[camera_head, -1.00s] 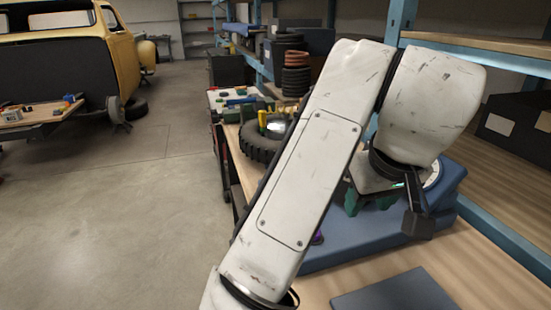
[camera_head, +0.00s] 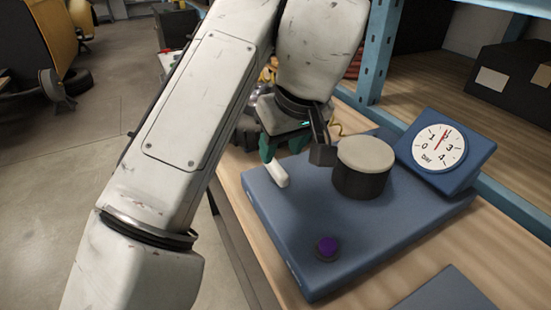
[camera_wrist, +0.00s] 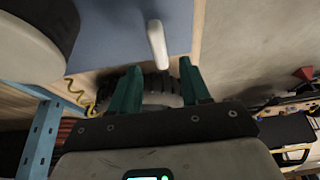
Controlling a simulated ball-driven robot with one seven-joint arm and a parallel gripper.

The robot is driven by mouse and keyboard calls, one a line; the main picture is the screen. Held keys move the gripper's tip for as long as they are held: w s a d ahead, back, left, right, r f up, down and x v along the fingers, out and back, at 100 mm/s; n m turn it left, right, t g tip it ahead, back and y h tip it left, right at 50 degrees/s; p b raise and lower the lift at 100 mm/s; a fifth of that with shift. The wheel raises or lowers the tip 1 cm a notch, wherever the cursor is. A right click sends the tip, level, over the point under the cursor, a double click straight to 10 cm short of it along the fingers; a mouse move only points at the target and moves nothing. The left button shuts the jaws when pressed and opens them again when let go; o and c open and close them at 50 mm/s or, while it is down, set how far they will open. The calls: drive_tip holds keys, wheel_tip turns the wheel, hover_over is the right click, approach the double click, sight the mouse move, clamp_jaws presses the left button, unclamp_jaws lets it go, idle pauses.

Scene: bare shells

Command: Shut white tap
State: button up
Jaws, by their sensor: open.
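The white tap (camera_head: 277,174) is a short white lever on the left edge of a blue panel (camera_head: 400,215). In the wrist view the tap (camera_wrist: 157,45) shows just beyond the fingertips, roughly in line with the gap between them. My gripper (camera_head: 281,150) is open, with two green fingers. In the wrist view my gripper (camera_wrist: 159,72) has nothing between its fingertips. In the head view the gripper is close above and behind the tap; whether it touches it I cannot tell.
On the panel are a dark cylinder with a pale top (camera_head: 362,168), a tilted pressure gauge (camera_head: 440,148) and a purple button (camera_head: 327,247). A blue shelf post (camera_head: 378,50) stands at the back.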

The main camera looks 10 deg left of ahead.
sight(276, 165)
drive_tip(key=shift+x, duration=2.75)
drive_tip(key=shift+c, duration=0.2)
clamp_jaws()
